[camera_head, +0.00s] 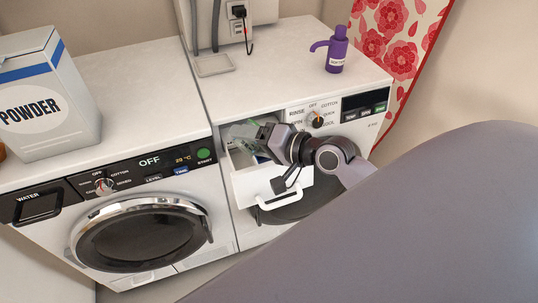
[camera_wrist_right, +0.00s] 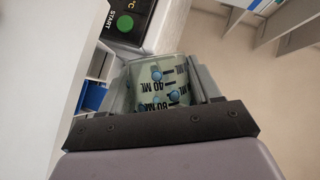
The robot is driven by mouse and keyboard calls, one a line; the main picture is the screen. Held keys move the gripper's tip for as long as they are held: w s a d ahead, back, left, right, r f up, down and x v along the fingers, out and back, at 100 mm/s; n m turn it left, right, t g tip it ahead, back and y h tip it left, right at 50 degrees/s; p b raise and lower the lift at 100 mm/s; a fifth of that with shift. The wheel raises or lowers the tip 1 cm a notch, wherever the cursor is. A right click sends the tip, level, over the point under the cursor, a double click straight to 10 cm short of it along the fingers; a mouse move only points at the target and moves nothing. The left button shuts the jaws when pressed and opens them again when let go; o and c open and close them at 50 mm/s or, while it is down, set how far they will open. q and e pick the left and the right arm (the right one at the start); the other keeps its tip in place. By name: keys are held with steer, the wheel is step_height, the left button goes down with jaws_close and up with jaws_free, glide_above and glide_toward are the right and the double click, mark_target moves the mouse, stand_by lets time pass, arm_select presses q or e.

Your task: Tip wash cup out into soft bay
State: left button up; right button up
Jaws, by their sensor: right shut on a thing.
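The wash cup (camera_head: 244,134) is clear and greenish, and it appears tilted over the open drawer (camera_head: 268,185) of the right-hand machine. My right gripper (camera_head: 264,132) is shut on the cup. In the right wrist view the cup (camera_wrist_right: 163,82) sits between the two fingers, with its 40 ML and 80 ML marks and several blue dots showing. A blue part (camera_head: 262,158) shows inside the drawer below the gripper. The bay labels cannot be read, and the gripper hides part of the drawer, so I cannot tell which bay lies under the cup's mouth. My left gripper is not in view.
A powder box (camera_head: 45,95) stands on the left machine's top. A purple bottle (camera_head: 337,50) stands at the back of the right machine, and a small tray (camera_head: 214,65) lies near the seam. The dial (camera_head: 315,119) is close to my right wrist. The middle tops are clear.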

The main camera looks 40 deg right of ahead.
steer(key=n+h+p, duration=0.1)
steer(key=p, duration=0.1)
steer(key=n+h+p, duration=0.1)
steer(key=p, duration=0.2)
steer(key=shift+a+f+n, duration=0.15)
steer(key=shift+f+n, duration=0.15)
steer(key=shift+s+a+f+n+h, duration=0.15)
steer(key=shift+f+n+h, duration=0.2)
steer(key=shift+f, duration=0.2)
steer(key=shift+a+n, duration=0.1)
steer(key=shift+n, duration=0.15)
steer(key=shift+a+r+n+h, duration=0.35)
steer(key=shift+a+n+h, duration=0.15)
steer(key=shift+a, duration=0.15)
steer(key=shift+s+a+f+n+h, duration=0.1)
steer(key=shift+s+a+n+h, duration=0.05)
steer(key=shift+a+n+h, duration=0.65)
steer(key=shift+s+a+f+n+h, duration=0.15)
steer(key=shift+a+n+h, duration=0.4)
steer(key=shift+a+n, duration=0.45)
step_height(320, 180, up, 6)
